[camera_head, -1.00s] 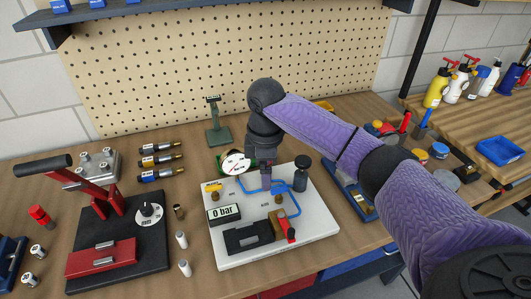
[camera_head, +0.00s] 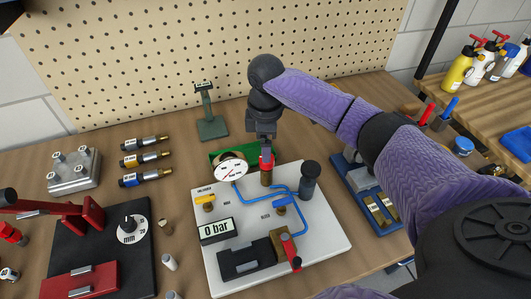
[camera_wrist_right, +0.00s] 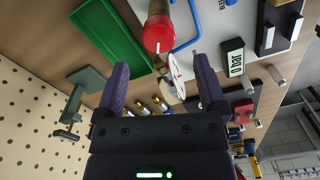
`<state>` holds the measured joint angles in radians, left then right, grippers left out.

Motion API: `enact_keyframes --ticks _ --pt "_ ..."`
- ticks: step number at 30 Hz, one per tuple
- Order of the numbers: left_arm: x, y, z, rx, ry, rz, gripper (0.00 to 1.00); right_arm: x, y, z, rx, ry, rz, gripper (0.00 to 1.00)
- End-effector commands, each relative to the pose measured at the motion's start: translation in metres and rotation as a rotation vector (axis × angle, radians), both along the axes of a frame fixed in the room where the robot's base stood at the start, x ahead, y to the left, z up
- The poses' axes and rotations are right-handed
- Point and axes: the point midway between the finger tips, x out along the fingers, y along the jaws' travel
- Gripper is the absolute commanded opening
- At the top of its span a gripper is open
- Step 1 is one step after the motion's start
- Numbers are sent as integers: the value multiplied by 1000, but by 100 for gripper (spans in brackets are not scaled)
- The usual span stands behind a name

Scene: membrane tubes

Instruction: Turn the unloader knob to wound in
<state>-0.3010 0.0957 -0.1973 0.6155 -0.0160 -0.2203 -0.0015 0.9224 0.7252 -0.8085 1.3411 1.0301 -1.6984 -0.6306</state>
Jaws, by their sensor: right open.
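A red round knob (camera_head: 266,163) tops a brass fitting at the back of a white test board (camera_head: 330,232); I take it for the unloader knob, but its label is not readable. It also shows in the wrist view (camera_wrist_right: 158,34). My right gripper (camera_head: 266,142) points down just above and behind the knob. In the wrist view the right gripper's fingers (camera_wrist_right: 160,70) are apart with nothing held, and the knob lies beyond the fingertips. A round gauge (camera_head: 231,170) stands left of the knob. The display (camera_head: 216,230) reads 0 bar. My left gripper is out of view.
A green tray (camera_head: 216,157) lies behind the board. A blue tray (camera_head: 365,190) is at the right.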

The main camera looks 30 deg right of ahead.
Motion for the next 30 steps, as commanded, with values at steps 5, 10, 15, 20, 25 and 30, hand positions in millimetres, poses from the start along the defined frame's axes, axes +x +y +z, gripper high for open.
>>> enact_keyframes --ticks 5,10,15,20,25,30 --pt "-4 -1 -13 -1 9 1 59 0 0 -41 0 2 0 90" --pt "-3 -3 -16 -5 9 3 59 0 0 -55 0 0 0 90" --pt "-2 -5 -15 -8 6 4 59 0 0 -55 -1 -1 0 90" --pt "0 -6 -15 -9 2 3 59 0 0 -54 0 -1 0 69" --pt "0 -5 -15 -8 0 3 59 0 0 -54 0 -1 0 33" --pt "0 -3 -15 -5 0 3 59 0 0 -54 0 -1 0 0"
